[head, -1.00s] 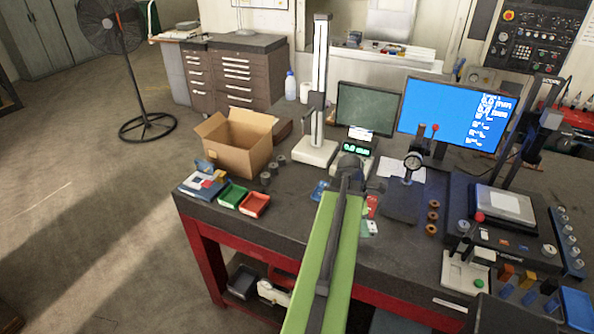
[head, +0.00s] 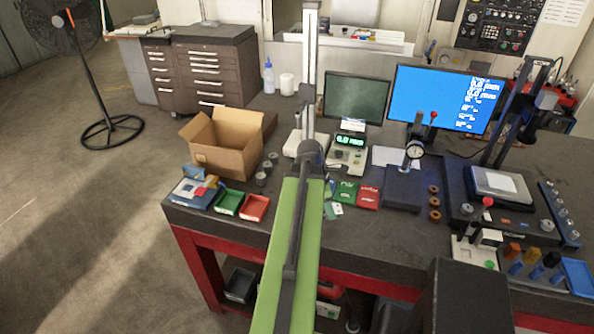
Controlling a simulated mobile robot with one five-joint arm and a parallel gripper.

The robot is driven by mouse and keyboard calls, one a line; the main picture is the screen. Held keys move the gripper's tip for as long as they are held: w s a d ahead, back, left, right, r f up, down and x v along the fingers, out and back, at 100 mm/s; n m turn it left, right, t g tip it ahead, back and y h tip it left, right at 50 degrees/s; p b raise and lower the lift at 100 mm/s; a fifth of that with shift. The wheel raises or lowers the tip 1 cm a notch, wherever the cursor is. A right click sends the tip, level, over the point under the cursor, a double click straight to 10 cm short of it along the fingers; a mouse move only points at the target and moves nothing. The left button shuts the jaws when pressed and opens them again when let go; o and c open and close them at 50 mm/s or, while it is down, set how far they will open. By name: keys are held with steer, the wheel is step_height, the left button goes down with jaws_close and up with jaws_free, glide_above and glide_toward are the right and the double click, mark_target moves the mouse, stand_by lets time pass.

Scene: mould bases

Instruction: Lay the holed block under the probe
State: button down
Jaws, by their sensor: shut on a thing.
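My green arm (head: 285,258) reaches up the picture from the bottom edge, its dark end over the back of the bench. My gripper's jaws and anything in them are hidden behind this end. I cannot make out the holed block. A tall column gauge (head: 309,75) stands behind the arm's end, its pale base partly covered. I cannot see its probe. A digital readout (head: 346,152) with green digits stands just right of it. A dial indicator on a stand (head: 415,150) is farther right; I cannot tell which of these is the task's probe.
A cardboard box (head: 222,150) stands left, with a green tray (head: 229,202) and a red tray (head: 255,208) in front. Green and red cards lie right of my arm. A dark machine with a pale stage (head: 497,184) fills the right. The front middle of the bench (head: 375,240) is clear.

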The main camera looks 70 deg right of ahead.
steer(key=w+d+r+n+t+h+p, duration=0.1)
steer(key=w+d+r+n+p, duration=0.4)
steer(key=w+d, duration=0.5)
steer(key=w+d+r+n+t+h+p, duration=0.1)
steer(key=w+d+r+n+p, duration=0.35)
steer(key=w+d, duration=0.5)
steer(key=shift+m, duration=0.25)
steer(key=f+b, duration=1.4)
steer(key=shift+w+a, duration=0.15)
steer(key=shift+w, duration=0.05)
steer(key=shift+d+r, duration=0.2)
steer(key=shift+r, duration=0.1)
steer(key=d, duration=0.4)
steer(key=shift+w+d+f, duration=0.1)
steer(key=shift+w+f, duration=0.05)
steer(key=shift+f, duration=0.05)
steer(key=shift+a+f+b, duration=0.2)
steer(key=shift+f+b, duration=0.4)
steer(key=shift+f, duration=0.05)
steer(key=shift+a+r, duration=0.1)
steer(key=shift+r, duration=0.15)
steer(key=shift+f, duration=0.25)
steer(key=c, duration=0.7)
jaws_free()
steer(key=shift+r, duration=0.1)
